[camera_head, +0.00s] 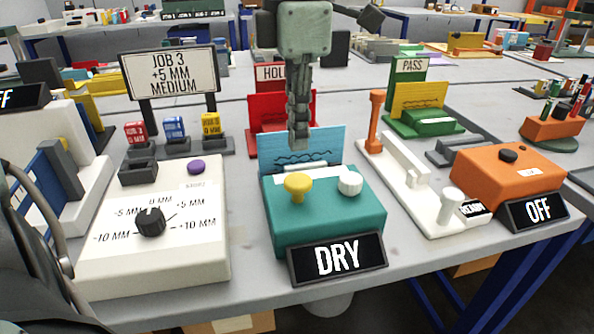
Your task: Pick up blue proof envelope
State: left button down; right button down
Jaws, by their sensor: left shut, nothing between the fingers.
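The blue proof envelope (328,143) is a light blue sheet with a dark wavy line. It stands upright at the back of a teal box (325,208). My left gripper (299,143) hangs down from the top centre with its fingers shut and empty. Its fingertips overlap the middle of the envelope in the picture and hide part of it; I cannot tell whether they touch it. My right gripper is not in view.
The teal box has a yellow knob (298,186), a white knob (350,183) and a DRY sign (337,259). A white dial box (155,240) stands left, a white lever device (405,175) right. Red HOLD (267,108) and green PASS (412,72) stands are behind.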

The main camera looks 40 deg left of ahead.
aim_at(327, 144)
jog(key=k+l, duration=1.2)
jog(key=k, duration=0.1)
